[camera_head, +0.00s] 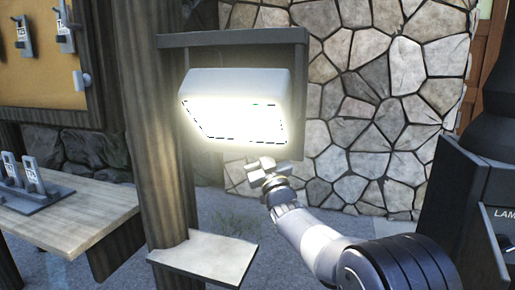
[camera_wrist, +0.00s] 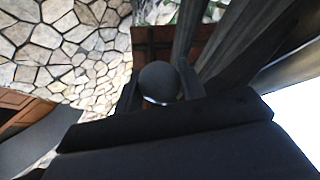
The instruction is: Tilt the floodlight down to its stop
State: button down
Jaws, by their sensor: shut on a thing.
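The floodlight (camera_head: 236,88) is a pale box with a brightly lit face, hung in a dark frame (camera_head: 232,38) beside a wooden post. Its lit face points forward and somewhat down. My gripper (camera_head: 262,168) is just below the light's lower right part. In the wrist view my gripper (camera_wrist: 160,88) has its two fingers on either side of a round dark knob (camera_wrist: 159,80) and is shut on it. How the knob joins the light is hidden. A bright white area (camera_wrist: 297,120) at the right of the wrist view appears to be the lit face.
The wooden post (camera_head: 150,110) stands left of the light, with a small pale shelf (camera_head: 205,255) low on it. A bench (camera_head: 75,222) with clip-like devices is at the left. A dark box (camera_head: 470,195) marked "LAM" stands at the right. A stone wall (camera_head: 375,110) is behind.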

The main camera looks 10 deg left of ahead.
jog(key=c, duration=1.3)
grip_release()
jog(key=shift+r, duration=0.35)
jog(key=shift+c, duration=0.2)
jog(key=o, duration=0.4)
jog(key=shift+w+f, duration=0.1)
jog(key=shift+f, duration=0.05)
jog(key=shift+f, duration=0.1)
jog(key=b+v, duration=0.1)
jog(key=v, duration=0.9)
jog(key=shift+s+d+f, duration=0.2)
jog(key=shift+s, duration=0.1)
jog(key=p+x, duration=0.1)
jog(key=x, duration=1)
jog(key=shift+f, duration=0.1)
